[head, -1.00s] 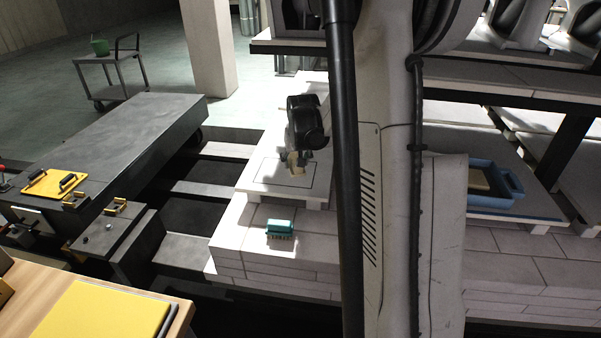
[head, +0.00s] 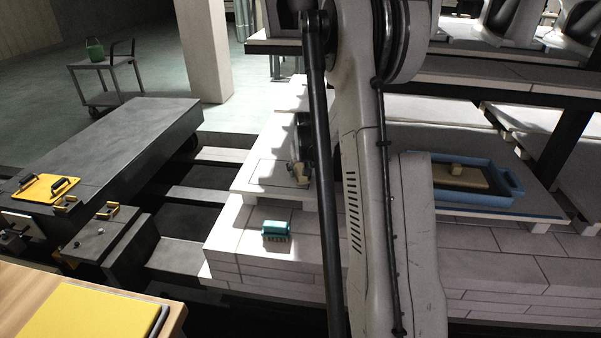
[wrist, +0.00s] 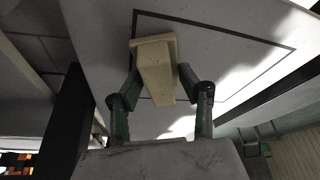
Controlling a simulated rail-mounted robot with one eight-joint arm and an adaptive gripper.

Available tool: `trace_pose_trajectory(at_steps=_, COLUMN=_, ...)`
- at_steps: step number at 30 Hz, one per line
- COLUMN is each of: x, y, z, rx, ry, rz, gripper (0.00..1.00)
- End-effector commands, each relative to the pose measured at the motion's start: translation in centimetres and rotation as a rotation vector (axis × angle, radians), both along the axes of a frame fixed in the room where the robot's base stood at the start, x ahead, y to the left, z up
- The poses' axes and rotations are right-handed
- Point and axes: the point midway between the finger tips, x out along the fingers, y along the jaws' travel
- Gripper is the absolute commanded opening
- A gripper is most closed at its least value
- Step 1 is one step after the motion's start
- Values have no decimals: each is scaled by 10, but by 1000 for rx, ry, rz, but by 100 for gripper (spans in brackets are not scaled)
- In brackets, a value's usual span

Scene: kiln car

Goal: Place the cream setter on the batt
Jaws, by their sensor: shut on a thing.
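My gripper (wrist: 158,95) is shut on the cream setter (wrist: 156,68), a pale block with a wider end plate, held between its two fingers. In the head view, my gripper (head: 301,172) is mostly hidden behind my arm; a small part of the setter (head: 299,173) shows beside it. The batt (head: 255,184) is the pale slab with a dark outlined rectangle, on the stacked blocks. In the wrist view, the setter appears in front of the batt (wrist: 100,45), overlapping the outline's edge. I cannot tell whether they touch.
A teal block with writing (head: 276,230) lies on the lower blocks in front of the batt. A blue tray (head: 507,183) at the right holds a tan knobbed piece (head: 457,177). An upper shelf (head: 470,75) runs behind my arm. A dark bench (head: 120,130) stands at left.

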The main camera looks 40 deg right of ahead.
Motion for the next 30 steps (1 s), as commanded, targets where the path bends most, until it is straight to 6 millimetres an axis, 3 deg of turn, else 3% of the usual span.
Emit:
trace_pose_trajectory(at_steps=8, x=0, y=0, z=-3, rx=0, ry=0, rz=0, gripper=8)
trace_pose_trajectory(at_steps=9, x=0, y=0, z=-3, rx=0, ry=0, rz=0, gripper=40)
trace_pose_trajectory(at_steps=13, x=0, y=0, z=-2, rx=0, ry=0, rz=0, gripper=57)
trace_pose_trajectory(at_steps=23, x=0, y=0, z=1, rx=0, ry=0, rz=0, gripper=57)
trace_pose_trajectory(at_steps=30, x=-12, y=6, z=34, rx=0, ry=0, rz=0, gripper=57)
